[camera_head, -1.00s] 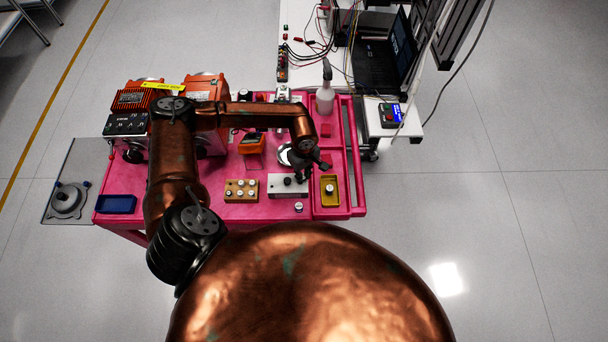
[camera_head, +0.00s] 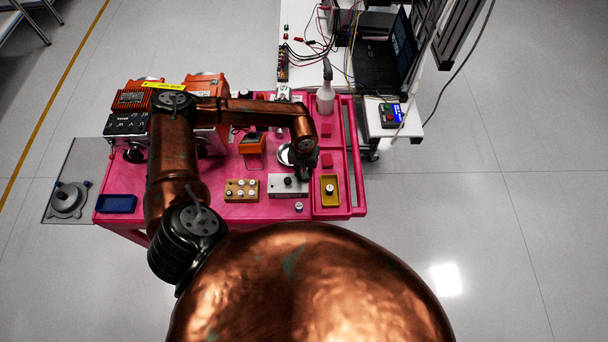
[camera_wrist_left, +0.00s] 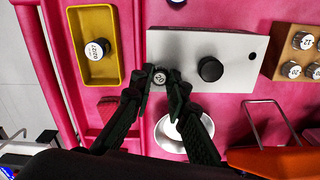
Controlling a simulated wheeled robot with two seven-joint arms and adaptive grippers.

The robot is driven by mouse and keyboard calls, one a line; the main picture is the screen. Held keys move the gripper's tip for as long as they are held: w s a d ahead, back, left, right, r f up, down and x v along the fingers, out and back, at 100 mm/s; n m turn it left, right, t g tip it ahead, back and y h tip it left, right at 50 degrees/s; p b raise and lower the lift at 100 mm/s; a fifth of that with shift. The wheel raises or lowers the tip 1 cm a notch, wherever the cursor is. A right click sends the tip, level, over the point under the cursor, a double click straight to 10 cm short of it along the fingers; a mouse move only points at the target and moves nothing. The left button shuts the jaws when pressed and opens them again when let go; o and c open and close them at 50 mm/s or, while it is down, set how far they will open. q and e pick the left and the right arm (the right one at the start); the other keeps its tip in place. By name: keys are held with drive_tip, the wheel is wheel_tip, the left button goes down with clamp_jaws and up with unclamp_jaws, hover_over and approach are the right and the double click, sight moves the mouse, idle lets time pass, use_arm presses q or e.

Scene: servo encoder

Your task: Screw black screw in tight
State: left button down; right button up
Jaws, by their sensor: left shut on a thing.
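A white-grey plate-like block (camera_head: 275,188) lies on the pink cart top, and it also shows in the left wrist view (camera_wrist_left: 235,50). A black round knob (camera_wrist_left: 210,68) stands up from it, apart from my fingers. My left gripper (camera_wrist_left: 160,79) is at the block's end nearest the yellow tray. Its fingers are shut on a small dark round screw head (camera_wrist_left: 159,77) with pale marking on top. The screw's shaft and seat are hidden from above. In the head view, my left gripper (camera_head: 304,174) hangs over the same end. My right gripper is not in view.
A yellow tray (camera_head: 330,204) holding a white-topped cylinder stands beside the block. A wooden holder (camera_wrist_left: 280,63) with several cylinders is on the other side. A round metal dish (camera_wrist_left: 167,145) lies close behind the fingers. A spray bottle (camera_head: 325,97) stands farther back.

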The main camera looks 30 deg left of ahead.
use_arm(q)
drive_tip(key=m, duration=0.3)
drive_tip(key=shift+m, duration=0.3)
drive_tip(key=m, duration=0.3)
drive_tip(key=shift+m, duration=0.4)
drive_tip(key=c, duration=1.8)
unclamp_jaws()
drive_tip(key=shift+r, duration=0.1)
drive_tip(key=shift+c, duration=0.4)
drive_tip(key=shift+r+p, duration=1.65)
drive_tip(key=shift+r, duration=2)
